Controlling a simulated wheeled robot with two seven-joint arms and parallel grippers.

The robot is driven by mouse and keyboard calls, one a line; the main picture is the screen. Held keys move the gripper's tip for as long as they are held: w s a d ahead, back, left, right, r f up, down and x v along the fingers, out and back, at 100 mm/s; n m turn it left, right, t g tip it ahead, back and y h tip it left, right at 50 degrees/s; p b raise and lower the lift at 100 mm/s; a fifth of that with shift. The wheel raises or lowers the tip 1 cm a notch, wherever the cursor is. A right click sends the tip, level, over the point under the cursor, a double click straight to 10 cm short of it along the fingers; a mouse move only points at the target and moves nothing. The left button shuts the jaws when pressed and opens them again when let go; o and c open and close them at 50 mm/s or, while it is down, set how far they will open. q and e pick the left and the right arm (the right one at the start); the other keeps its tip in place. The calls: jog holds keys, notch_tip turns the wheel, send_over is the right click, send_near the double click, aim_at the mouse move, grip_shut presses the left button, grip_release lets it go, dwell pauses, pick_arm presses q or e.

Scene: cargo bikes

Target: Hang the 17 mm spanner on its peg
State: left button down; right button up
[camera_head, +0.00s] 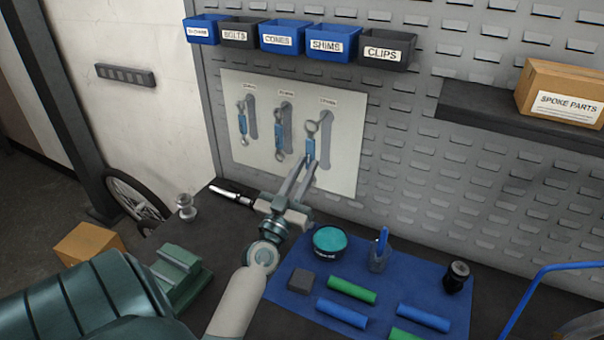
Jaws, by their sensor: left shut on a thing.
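My left gripper (300,178) reaches up from the bench to the pale tool board (345,178) on the wall. My right gripper is not in view.
A blue mat (385,283) on the bench holds a teal tin (330,241), a cup (379,261), a dark block (301,281) and green and blue grips. A vise (178,272) stands at the left. Labelled bins (283,38) and a shelf (470,108) are above.

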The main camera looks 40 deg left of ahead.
pick_arm(q)
jog(key=shift+w+a+f+b, duration=0.15)
jog(key=shift+w+a+b, duration=0.1)
jog(key=shift+w, duration=0.6)
jog(key=shift+w+a+f+b, duration=0.2)
jog(key=shift+w+a+b, duration=0.1)
jog(key=shift+w, duration=0.6)
jog(key=shift+w+a+f+b, duration=0.15)
jog(key=shift+w+a+b, duration=0.1)
jog(key=shift+w, duration=0.6)
jog(key=c, duration=1.5)
grip_release()
jog(key=shift+c, duration=0.2)
jog(key=shift+f, duration=0.1)
